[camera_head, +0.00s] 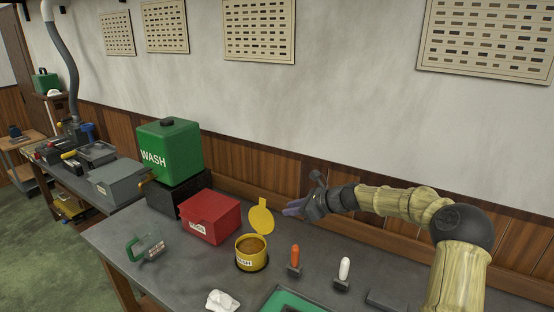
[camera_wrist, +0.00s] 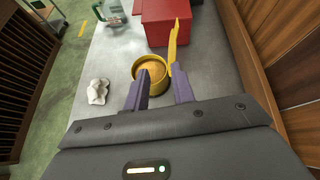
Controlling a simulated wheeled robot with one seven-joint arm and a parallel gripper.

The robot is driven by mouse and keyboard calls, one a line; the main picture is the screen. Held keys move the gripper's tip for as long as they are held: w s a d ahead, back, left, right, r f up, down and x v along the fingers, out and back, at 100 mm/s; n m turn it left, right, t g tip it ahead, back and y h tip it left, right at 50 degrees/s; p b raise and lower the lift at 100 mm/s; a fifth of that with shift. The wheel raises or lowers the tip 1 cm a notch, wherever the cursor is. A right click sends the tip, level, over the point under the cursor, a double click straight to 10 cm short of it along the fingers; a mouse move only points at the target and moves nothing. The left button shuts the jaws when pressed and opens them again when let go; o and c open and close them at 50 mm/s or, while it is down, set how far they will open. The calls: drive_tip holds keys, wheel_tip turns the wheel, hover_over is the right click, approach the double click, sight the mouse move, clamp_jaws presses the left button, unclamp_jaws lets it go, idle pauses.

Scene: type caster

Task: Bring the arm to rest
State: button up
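My gripper (camera_head: 294,208) is held in the air above the back of the dark-topped bench, near the wall. My arm reaches in from the right. In the wrist view the two purple fingers of my gripper (camera_wrist: 159,97) stand apart with a gap between them, and I see nothing held. A yellow can labelled "ASH" or similar (camera_head: 251,254), brown inside, stands on the bench below; it also shows beyond the fingertips in the wrist view (camera_wrist: 151,64). Its yellow lid (camera_head: 261,217) stands up beside the can's rim.
A red box (camera_head: 211,217), a green WASH container (camera_head: 169,150) and a clear green-handled jug (camera_head: 147,247) stand left of the can. A crumpled white cloth (camera_head: 222,300), an orange-handled tool (camera_head: 295,258) and a white-handled tool (camera_head: 343,272) are near the front. The wall closes off the back.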

drive_tip(key=s+a+f+n+g+h, duration=0.2)
drive_tip(key=s+f+n+h, duration=0.1)
drive_tip(key=s+n, duration=0.3)
drive_tip(key=s+a+f+n+g+h, duration=0.1)
drive_tip(key=s+a+f+n+h, duration=0.15)
drive_tip(key=s+n, duration=0.45)
drive_tip(key=s+d+n+h, duration=0.2)
drive_tip(key=s+d+n, duration=0.2)
drive_tip(key=s, duration=0.8)
drive_tip(key=s+d+r+n+h, duration=0.1)
drive_tip(key=s+d+n+h, duration=0.2)
drive_tip(key=s, duration=0.9)
drive_tip(key=d+n, duration=0.2)
drive_tip(key=n, duration=0.1)
drive_tip(key=shift+d+g, duration=0.15)
drive_tip(key=shift+g, duration=0.25)
